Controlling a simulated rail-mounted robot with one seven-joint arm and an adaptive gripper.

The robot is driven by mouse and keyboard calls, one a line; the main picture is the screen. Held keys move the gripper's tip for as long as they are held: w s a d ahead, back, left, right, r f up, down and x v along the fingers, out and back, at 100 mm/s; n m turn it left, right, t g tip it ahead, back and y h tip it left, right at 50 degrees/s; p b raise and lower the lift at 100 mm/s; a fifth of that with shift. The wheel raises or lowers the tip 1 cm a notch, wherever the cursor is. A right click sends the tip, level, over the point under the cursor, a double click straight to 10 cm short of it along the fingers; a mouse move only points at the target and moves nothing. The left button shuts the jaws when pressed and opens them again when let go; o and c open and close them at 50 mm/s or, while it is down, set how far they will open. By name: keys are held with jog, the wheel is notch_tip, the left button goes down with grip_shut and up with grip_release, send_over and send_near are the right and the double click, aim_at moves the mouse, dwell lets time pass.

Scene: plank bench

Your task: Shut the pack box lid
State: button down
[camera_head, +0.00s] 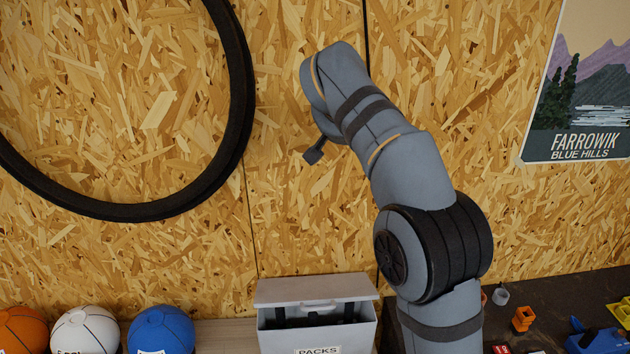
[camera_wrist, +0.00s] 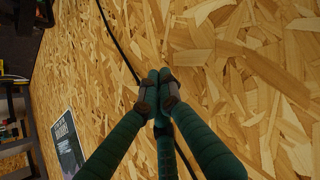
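The pack box (camera_head: 340,338) is a light grey box labelled "PACKS" at the bottom middle of the head view, cut off by the lower edge. A dark gap under the lid shows black things inside. My gripper (camera_wrist: 159,92) has three green fingers with their tips drawn together in the wrist view, with nothing seen between them. My arm is raised well above the box, before the board wall. In the head view my gripper is mostly hidden behind my wrist.
Orange and blue parts (camera_head: 600,340) lie on the dark bench at right. A black tyre (camera_head: 240,90) and a "FARROWIK" poster (camera_head: 585,90) hang on the wall. The space directly above the box looks clear.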

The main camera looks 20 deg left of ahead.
jog(key=s+a+f+g+b, duration=0.1)
jog(key=s+f+g, duration=0.1)
jog(key=f, duration=0.4)
jog(key=s+a+f+g, duration=0.1)
jog(key=s+f, duration=0.1)
jog(key=f, duration=0.3)
jog(key=n+g+h, duration=0.1)
jog(key=g, duration=0.5)
send_over(313, 302)
notch_tip(313, 302, down, 6)
jog(key=f+b, duration=0.1)
jog(key=f, duration=0.2)
jog(key=f+b, duration=0.1)
jog(key=f, duration=0.2)
jog(key=w+f, duration=0.1)
jog(key=f, duration=0.2)
jog(key=shift+a+f+b, duration=0.1)
jog(key=shift+f+b, duration=0.3)
jog(key=shift+s+f, duration=0.45)
jog(key=shift+f, duration=0.25)
jog(key=shift+s+d+f, duration=0.45)
jog(key=shift+s+f, duration=0.05)
jog(key=shift+f, duration=0.15)
